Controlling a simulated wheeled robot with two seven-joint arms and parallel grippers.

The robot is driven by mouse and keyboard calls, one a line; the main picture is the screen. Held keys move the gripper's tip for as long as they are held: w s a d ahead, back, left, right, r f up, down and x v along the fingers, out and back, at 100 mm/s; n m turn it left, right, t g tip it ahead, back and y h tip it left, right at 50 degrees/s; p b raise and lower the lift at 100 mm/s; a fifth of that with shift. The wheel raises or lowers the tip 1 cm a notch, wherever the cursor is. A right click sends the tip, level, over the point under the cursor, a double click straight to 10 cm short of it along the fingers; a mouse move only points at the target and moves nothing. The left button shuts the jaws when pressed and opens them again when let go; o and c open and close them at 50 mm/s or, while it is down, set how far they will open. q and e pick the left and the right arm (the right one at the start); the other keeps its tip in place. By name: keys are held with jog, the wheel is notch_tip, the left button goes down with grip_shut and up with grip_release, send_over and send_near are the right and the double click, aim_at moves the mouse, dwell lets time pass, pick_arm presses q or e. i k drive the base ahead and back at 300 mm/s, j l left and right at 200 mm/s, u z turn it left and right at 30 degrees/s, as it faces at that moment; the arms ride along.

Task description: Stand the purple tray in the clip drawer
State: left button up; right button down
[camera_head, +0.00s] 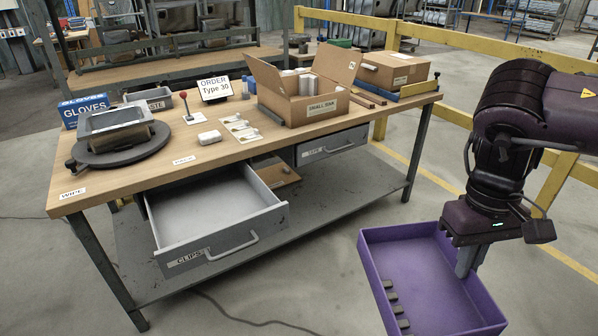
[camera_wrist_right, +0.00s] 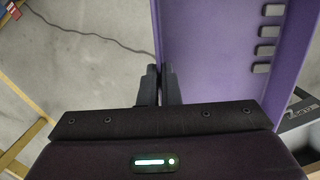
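The purple tray (camera_head: 428,281) hangs in the air at the lower right of the head view, its open inside facing up toward the camera. Several small grey pieces sit along one side of it. My right gripper (camera_head: 466,262) is shut on the tray's wall; in the right wrist view its fingers (camera_wrist_right: 160,88) close on either side of the edge of the tray (camera_wrist_right: 215,50). The clip drawer (camera_head: 218,212), labelled CLIPS, is pulled out of the workbench and looks empty. My left gripper is not in view.
The tape drawer (camera_head: 331,146) is nearly shut. Yellow rails (camera_head: 500,50) stand behind my right arm. Floor between tray and drawer is clear.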

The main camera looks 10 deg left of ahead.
aim_at(216, 222)
jog(key=i+j+u, duration=0.15)
jog(key=j+u, duration=0.25)
jog(key=i+j+u, duration=0.2)
jog(key=j+u, duration=0.25)
jog(key=i+j+u, duration=0.25)
jog(key=u, duration=0.15)
jog(key=i+j, duration=0.15)
jog(key=i, duration=0.1)
